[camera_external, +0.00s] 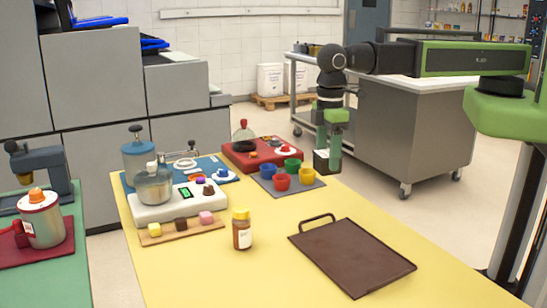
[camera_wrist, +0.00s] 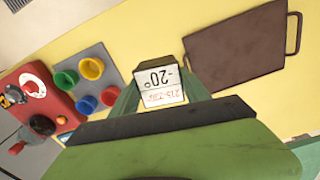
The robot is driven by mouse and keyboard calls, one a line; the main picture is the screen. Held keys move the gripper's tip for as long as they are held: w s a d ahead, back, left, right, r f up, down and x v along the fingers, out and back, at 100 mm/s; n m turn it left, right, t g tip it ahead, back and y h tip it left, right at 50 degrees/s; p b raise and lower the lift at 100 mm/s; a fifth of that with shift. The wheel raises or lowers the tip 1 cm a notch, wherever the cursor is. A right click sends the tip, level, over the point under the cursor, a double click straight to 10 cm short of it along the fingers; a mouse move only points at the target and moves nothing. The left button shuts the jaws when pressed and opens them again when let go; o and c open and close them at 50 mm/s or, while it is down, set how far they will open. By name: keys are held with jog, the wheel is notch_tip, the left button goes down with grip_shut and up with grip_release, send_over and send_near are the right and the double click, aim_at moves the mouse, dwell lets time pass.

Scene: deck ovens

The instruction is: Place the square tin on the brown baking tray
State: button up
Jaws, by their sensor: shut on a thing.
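My gripper (camera_external: 328,150) hangs above the yellow table, near its far right edge, and is shut on the square tin (camera_external: 321,160). The tin is apart from the tray. In the wrist view the tray (camera_wrist: 238,48) is up and right of the tin.
A grey mat (camera_external: 305,187) with several coloured cups lies left of my gripper, by a red board (camera_external: 262,154). A yellow-capped jar (camera_external: 242,230) stands left of the tray. A white scale (camera_external: 175,205) with a pot is farther left. The front of the table (camera_external: 215,285) is clear.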

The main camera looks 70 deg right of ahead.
jog(key=s+a+n, duration=0.2)
jog(key=s+a, duration=0.3)
jog(key=a, duration=0.2)
jog(key=b, duration=0.7)
send_over(350, 252)
notch_tip(350, 252, down, 7)
jog(key=shift+r, duration=0.1)
notch_tip(350, 252, down, 4)
jog(key=b, duration=0.4)
jog(key=shift+f, duration=0.2)
jog(key=shift+r, duration=0.25)
jog(key=shift+f, duration=0.2)
jog(key=o, duration=1.6)
jog(key=shift+r, duration=0.1)
